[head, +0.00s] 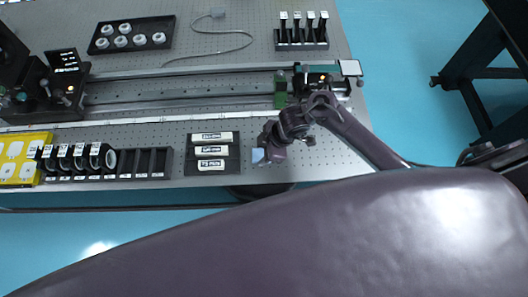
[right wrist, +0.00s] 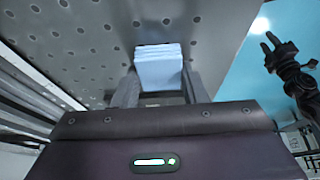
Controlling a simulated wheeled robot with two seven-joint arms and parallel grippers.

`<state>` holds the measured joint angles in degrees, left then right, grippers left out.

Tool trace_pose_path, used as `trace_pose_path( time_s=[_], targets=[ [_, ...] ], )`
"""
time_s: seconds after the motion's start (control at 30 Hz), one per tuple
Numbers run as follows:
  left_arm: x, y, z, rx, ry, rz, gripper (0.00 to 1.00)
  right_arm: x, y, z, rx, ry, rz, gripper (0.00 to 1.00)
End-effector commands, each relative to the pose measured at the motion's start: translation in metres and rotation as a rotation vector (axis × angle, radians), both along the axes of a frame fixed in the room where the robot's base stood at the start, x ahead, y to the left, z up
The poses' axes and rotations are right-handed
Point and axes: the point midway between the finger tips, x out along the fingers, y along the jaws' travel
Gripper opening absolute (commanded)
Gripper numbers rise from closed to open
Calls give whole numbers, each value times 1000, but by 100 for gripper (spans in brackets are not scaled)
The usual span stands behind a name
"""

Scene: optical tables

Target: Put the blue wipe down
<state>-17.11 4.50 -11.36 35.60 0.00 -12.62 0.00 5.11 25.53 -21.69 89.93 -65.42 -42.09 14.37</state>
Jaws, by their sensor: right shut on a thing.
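The blue wipe (head: 258,155) is a small, pale blue folded pad near the front edge of the optical table. My right gripper (head: 265,153) is shut on it, above the perforated tabletop right of the black tray with white labelled pieces. In the right wrist view the wipe (right wrist: 158,70) shows as stacked layers between the two fingers. I cannot tell whether it touches the tabletop. My left gripper is not in the head view; a dark arm end (right wrist: 285,60) at the right of the right wrist view may be it, but its opening is unclear.
The black tray (head: 232,170) and a slotted black rack (head: 125,177) stand along the front edge to the left. A long rail (head: 190,90) with a mounted device (head: 318,80) lies behind. Bare perforated table (head: 325,165) is free to the right of the gripper.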

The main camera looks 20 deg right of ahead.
Motion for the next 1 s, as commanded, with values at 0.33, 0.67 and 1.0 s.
trace_pose_path(
  time_s=[0.33,0.67,1.0],
  targets=[
    [-1,1,-3,1,1,-1,36,-10,-1,-14,-12,28,-1,60],
    [-1,0,-4,1,2,-3,36,-11,-1,-15,-12,29,3,60],
    [-3,1,7,1,4,-3,36,-11,-9,19,-10,22,5,60]
  ],
)
